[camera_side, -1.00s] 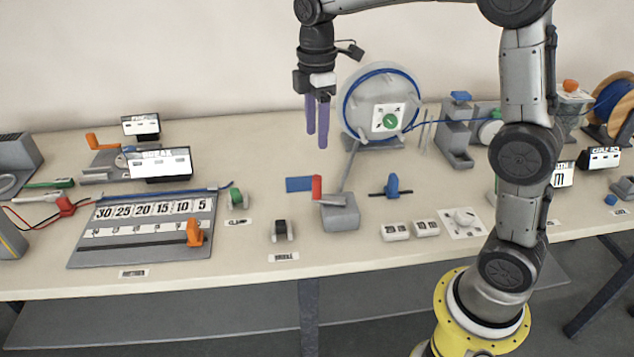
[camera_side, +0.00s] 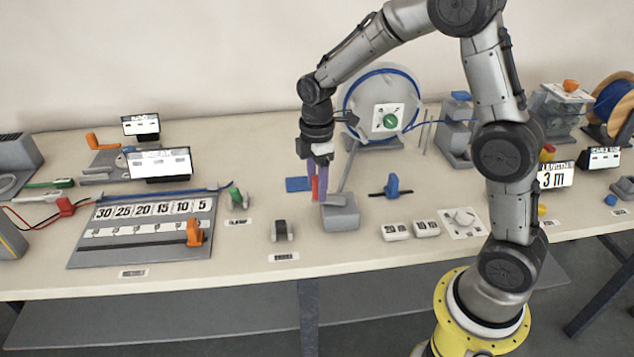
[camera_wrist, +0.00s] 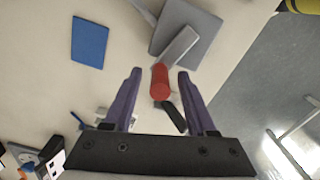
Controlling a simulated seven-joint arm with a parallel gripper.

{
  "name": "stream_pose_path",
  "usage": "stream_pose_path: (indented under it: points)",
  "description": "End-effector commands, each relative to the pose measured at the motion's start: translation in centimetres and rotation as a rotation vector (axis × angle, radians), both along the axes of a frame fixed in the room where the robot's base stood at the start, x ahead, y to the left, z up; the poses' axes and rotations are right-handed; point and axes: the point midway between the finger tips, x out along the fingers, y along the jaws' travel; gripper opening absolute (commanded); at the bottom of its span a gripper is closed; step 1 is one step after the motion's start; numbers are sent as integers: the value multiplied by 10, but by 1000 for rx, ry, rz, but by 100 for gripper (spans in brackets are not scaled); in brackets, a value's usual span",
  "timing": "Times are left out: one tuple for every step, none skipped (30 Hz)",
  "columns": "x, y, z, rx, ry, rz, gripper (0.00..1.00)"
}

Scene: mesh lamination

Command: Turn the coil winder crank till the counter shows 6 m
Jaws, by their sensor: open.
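The crank's red handle (camera_side: 315,187) stands upright on a grey arm at the grey crank box (camera_side: 341,217), in front of the round winder drum (camera_side: 354,92) with blue cable. My gripper (camera_side: 316,198) is lowered over the handle with its purple fingers apart, one on each side. In the wrist view, the red handle (camera_wrist: 160,82) lies between the open fingers (camera_wrist: 160,73), with visible gaps on both sides. The grey crank arm (camera_wrist: 178,47) runs from the handle to the box. The counter sign (camera_side: 555,177) at right reads 3 m, its left edge close behind my arm.
A blue flat plate (camera_side: 298,184) lies left of the crank. A blue-handled part (camera_side: 392,186) stands to the right. A black-topped grey block (camera_side: 282,231) sits front left. A board with numbers (camera_side: 140,250) lies farther left.

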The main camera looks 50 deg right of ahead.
Motion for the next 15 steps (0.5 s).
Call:
stream_pose_path:
  points:
    - [0, 0, -1, 0, 0, 0, 57]
    - [0, 0, -1, 0, 0, 0, 57]
    - [0, 0, -1, 0, 0, 0, 57]
    - [0, 0, -1, 0, 0, 0, 57]
    - [0, 0, -1, 0, 0, 0, 57]
    - [0, 0, -1, 0, 0, 0, 57]
    - [0, 0, -1, 0, 0, 0, 57]
    - [0, 0, -1, 0, 0, 0, 57]
    - [0, 0, -1, 0, 0, 0, 50]
    - [0, 0, -1, 0, 0, 0, 44]
    - [0, 0, -1, 0, 0, 0, 39]
    - [0, 0, -1, 0, 0, 0, 32]
    - [0, 0, -1, 0, 0, 0, 26]
    - [0, 0, -1, 0, -1, 0, 21]
    - [0, 0, -1, 0, -1, 0, 14]
